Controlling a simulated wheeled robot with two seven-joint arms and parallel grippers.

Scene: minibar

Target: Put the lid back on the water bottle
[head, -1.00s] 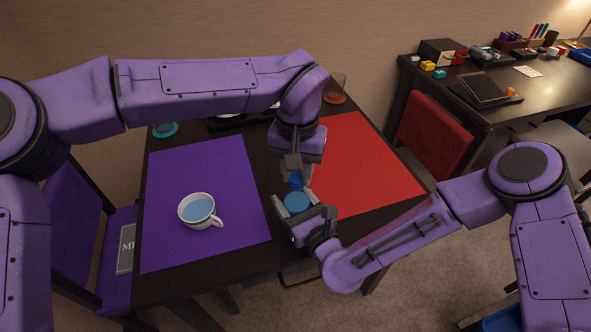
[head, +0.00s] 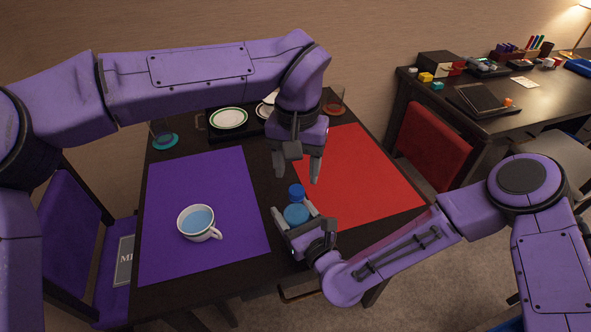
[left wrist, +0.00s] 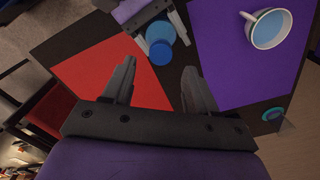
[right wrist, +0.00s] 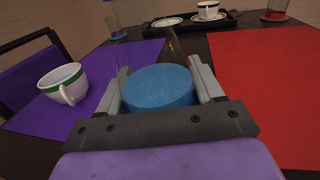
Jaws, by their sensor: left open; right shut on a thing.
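The water bottle (head: 296,215) is clear, with light blue water inside, and stands near the front middle of the table between the two mats. My right gripper (head: 292,212) is shut on the bottle's body; the right wrist view shows the blue water (right wrist: 157,86) between the fingers. The darker blue lid (head: 296,191) shows at the bottle's top end, also in the left wrist view (left wrist: 161,53). I cannot tell how firmly it is seated, and the right wrist view does not show it. My left gripper (head: 298,174) is open and empty above the lid, apart from it.
A cup (head: 199,222) of blue liquid stands on the purple mat (head: 165,185). The red mat (head: 365,175) is bare. A tray (head: 221,136) with plates and glasses on coasters are at the back. A cluttered desk (head: 480,120) stands at the right.

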